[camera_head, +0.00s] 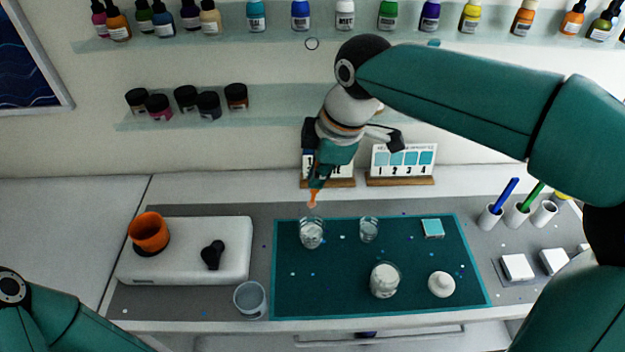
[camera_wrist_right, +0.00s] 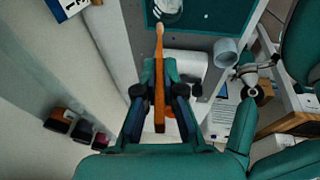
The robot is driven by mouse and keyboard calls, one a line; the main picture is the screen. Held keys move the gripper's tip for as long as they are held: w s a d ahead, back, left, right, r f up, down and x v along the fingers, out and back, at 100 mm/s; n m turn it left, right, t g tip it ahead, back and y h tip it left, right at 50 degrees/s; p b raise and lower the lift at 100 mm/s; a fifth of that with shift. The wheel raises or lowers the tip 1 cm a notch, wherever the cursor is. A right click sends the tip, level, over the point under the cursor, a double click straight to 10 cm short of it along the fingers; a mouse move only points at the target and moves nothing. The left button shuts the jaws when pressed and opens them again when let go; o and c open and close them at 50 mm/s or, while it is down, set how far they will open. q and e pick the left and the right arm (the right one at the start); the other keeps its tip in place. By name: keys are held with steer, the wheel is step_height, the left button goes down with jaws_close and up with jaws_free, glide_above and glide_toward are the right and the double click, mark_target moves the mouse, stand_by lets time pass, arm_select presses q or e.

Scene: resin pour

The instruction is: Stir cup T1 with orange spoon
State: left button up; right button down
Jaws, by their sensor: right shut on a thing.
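My right gripper (camera_head: 316,183) is shut on the orange spoon (camera_wrist_right: 159,92), whose handle lies between the fingers in the right wrist view. The spoon's tip (camera_head: 312,201) points down, close to a clear glass cup (camera_head: 312,236) at the mat's back left. The tip appears above and outside that cup. A smaller clear cup (camera_head: 369,231) stands to its right, and a cup with whitish contents (camera_head: 385,281) stands nearer the front. I cannot read a T1 label on any cup. My left arm shows at lower left; its gripper is outside the head view and cannot be made out clearly in the wrist view.
A teal mat (camera_head: 340,300) lies on the bench. A white box (camera_head: 190,270) with an orange cup (camera_head: 149,233) is at left, and a grey cup (camera_head: 250,299) at front. Card stands (camera_head: 401,164) are behind; pen holders (camera_head: 490,216) and white blocks (camera_head: 517,267) are at right.

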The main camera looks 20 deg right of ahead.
step_height(320, 180, down, 12)
steer(key=b, duration=0.9)
steer(key=shift+r, duration=0.15)
steer(key=shift+d, duration=0.1)
stand_by(0.4)
